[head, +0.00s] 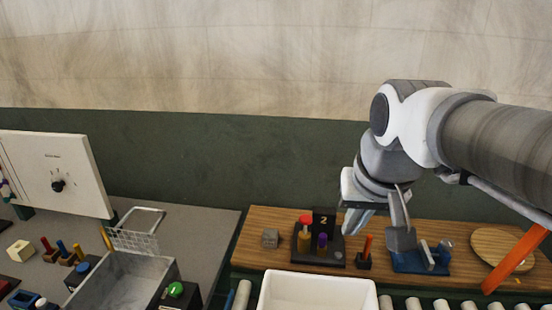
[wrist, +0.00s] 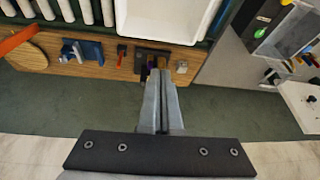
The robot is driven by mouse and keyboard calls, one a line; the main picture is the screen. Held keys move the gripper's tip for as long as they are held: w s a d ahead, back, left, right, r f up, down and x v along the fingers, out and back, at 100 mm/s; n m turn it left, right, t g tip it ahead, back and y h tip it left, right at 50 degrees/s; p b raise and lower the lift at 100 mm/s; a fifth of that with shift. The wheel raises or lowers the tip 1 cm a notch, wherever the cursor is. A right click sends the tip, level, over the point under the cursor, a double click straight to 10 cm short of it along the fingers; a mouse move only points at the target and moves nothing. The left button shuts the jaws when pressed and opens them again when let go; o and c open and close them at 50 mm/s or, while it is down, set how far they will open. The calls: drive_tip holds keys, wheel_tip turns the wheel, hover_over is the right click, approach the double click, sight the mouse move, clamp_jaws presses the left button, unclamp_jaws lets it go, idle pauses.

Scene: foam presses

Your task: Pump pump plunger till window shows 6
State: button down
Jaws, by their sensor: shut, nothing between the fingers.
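A dark pump unit (head: 318,259) sits on the wooden shelf. Its black window (head: 323,221) shows 2. It carries a red round cap (head: 306,219), a brown-yellow post (head: 304,243) and a purple post (head: 322,241); I cannot tell for sure which is the pump plunger. My gripper (head: 352,222) is shut and empty, above and to the right of the unit. In the wrist view, my gripper's fingertips (wrist: 165,72) point toward the unit (wrist: 152,56) and partly cover it. A purple part shows beside the tips. I see no clear contact.
To the right on the shelf (head: 258,225) stand an orange-handled block (head: 366,252), a blue fixture (head: 425,260) and a round wooden board (head: 500,248). A grey cube (head: 270,238) is left of the unit. A white bin (head: 318,290) stands in front.

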drive_tip(key=w+r+m+g+p, duration=0.1)
drive_tip(key=w+r+m+p, duration=0.15)
drive_tip(key=w, duration=0.95)
drive_tip(key=m+g+p, duration=0.4)
drive_tip(key=g, duration=0.1)
hover_over(307, 217)
wheel_tip(307, 217, down, 20)
drive_tip(key=shift+w+d+y, duration=0.3)
drive_tip(key=shift+w+y, duration=0.1)
drive_tip(key=f+b, duration=0.6)
drive_tip(key=f, duration=0.1)
drive_tip(key=shift+s+a+b, duration=0.25)
drive_tip(key=shift+s+b, duration=0.05)
